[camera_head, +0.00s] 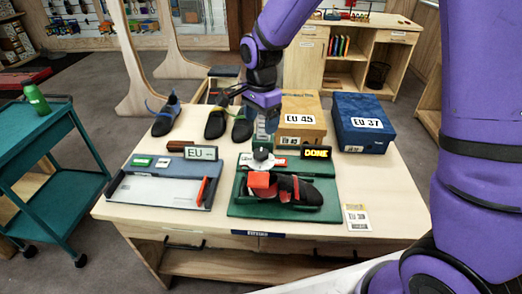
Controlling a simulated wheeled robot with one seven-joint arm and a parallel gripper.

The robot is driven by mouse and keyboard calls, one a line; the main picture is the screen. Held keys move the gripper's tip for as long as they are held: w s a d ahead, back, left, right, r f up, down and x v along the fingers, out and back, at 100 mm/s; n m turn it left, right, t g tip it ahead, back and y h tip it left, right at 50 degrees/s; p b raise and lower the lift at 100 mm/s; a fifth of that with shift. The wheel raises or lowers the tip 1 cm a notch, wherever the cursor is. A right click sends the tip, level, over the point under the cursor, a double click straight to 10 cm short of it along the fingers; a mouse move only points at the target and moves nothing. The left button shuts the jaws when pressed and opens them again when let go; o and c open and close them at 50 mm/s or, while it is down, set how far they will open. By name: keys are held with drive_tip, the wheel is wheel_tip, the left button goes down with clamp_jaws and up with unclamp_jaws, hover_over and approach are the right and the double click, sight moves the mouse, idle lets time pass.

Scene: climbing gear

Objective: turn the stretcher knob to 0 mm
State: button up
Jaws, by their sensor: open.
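The stretcher is a green board (240,207) on the table, with a dark shoe with red trim (305,192) lying on it. A red block (262,182) stands at the left end of the shoe. Behind the block is a pale round dial with a dark top (262,158), which looks like the knob; its reading is too small to tell. My gripper (266,130) points down just above and behind the knob, apart from it as far as I can tell. It is open and nothing shows in it.
A black sign reading "DONE" (317,153) stands right of the knob. A grey measuring tray (150,190) with an "EU" display (201,153) is at left. Shoe boxes, orange (303,112) and blue (362,120), and loose shoes (166,118) fill the back. A card (357,217) lies front right.

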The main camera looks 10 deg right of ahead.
sight(261, 152)
wheel_tip(261, 152, down, 11)
drive_tip(key=shift+r, duration=0.1)
idle(0.4)
drive_tip(key=c, duration=0.9)
